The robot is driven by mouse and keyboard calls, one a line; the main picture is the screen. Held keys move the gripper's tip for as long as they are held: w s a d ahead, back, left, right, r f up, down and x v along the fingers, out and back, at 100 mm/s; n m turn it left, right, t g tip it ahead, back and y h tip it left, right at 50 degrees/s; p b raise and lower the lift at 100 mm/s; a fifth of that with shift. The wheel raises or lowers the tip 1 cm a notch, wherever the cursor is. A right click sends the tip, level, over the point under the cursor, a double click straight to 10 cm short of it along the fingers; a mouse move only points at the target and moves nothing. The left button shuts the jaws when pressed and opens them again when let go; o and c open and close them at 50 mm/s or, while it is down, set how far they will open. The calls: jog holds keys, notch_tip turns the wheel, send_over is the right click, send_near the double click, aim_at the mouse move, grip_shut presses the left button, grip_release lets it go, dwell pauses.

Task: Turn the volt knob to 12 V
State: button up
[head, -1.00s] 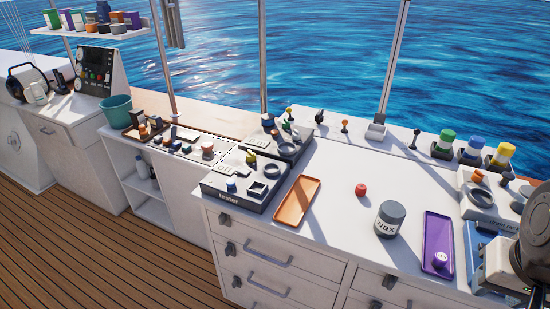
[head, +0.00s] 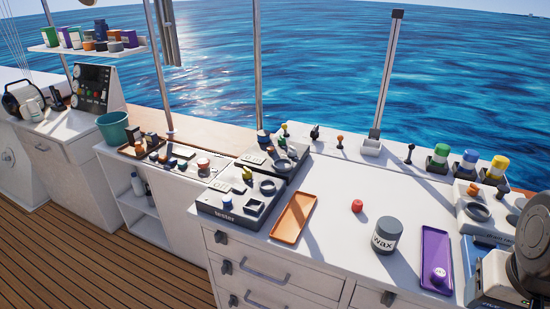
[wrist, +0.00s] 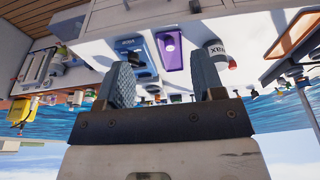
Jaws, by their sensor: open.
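The tester (head: 226,214), a dark grey box with a light top, sits at the left end of the near white counter. On its top are a blue knob (head: 228,203), a dark ring and a square socket. A similar unit with a small display (head: 255,158) stands behind it. No volt or 12 V marking is readable, so I cannot tell which knob is the volt knob. My gripper (wrist: 164,88) is open and empty in the wrist view, its two ridged fingers wide apart. That view is upside down, and the tester is not clearly seen in it.
An orange tray (head: 294,218), red knob (head: 357,206), wax jar (head: 385,236) and purple tray (head: 436,250) stand on the counter right of the tester. Several coloured-lid jars line the back right. A cluttered lower counter (head: 180,158) lies left. The counter around the red knob is clear.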

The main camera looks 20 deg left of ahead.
jog(key=w+a+r+n+g, duration=0.3)
jog(key=w+a+n, duration=0.5)
jog(key=w+a, duration=1.85)
jog(key=n, duration=0.7)
send_over(247, 169)
jog(key=f, duration=1.3)
jog(key=shift+w+d+f, duration=0.1)
jog(key=shift+w+d, duration=0.15)
jog(key=shift+w, duration=0.1)
jog(key=shift+a+f, duration=0.15)
jog(key=shift+a, duration=0.15)
jog(key=shift+f, duration=0.15)
jog(key=shift+s+f, duration=0.2)
jog(key=shift+f, duration=3.55)
jog(key=shift+c, duration=0.2)
